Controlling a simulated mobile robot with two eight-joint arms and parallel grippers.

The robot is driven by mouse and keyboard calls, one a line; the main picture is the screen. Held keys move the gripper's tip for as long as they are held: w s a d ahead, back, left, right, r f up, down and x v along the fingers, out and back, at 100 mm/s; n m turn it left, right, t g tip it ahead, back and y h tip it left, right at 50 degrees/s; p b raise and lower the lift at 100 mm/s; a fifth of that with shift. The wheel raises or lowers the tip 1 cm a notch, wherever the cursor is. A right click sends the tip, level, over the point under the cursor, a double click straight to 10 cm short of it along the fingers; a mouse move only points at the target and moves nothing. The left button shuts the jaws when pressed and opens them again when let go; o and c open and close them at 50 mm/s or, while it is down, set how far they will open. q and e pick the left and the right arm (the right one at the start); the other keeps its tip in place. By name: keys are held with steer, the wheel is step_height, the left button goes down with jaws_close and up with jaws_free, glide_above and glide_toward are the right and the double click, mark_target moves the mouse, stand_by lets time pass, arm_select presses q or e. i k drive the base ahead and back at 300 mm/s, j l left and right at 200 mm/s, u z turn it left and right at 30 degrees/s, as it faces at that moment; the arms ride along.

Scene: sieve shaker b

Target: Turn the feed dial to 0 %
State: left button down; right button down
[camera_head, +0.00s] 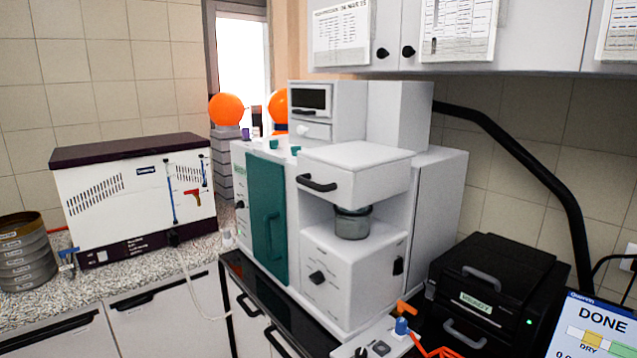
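Neither of my grippers is in view. A white and green lab machine (340,110) stands at the middle of the bench, with an open bay holding a grey jar (352,223). A black knob (317,278) sits on the front of the white block under the jar, beside small printed marks. A blue knob (402,326) and a dark knob (381,348) sit on a low white box at the bottom edge, partly cut off. I cannot tell which knob is the feed dial. The marks are too small to read, so no dial setting shows.
A black printer-like box (495,275) and a screen reading DONE (603,320) stand at the right. A white unit with a dark lid (135,190) and stacked sieves (27,262) are at the left. Wall cupboards (550,30) hang above; a black hose (510,150) runs along the right wall.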

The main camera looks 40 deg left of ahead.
mark_target(240, 204)
steer(key=u, duration=1.45)
steer(key=i+j+u, duration=0.45)
steer(key=i+j, duration=1.1)
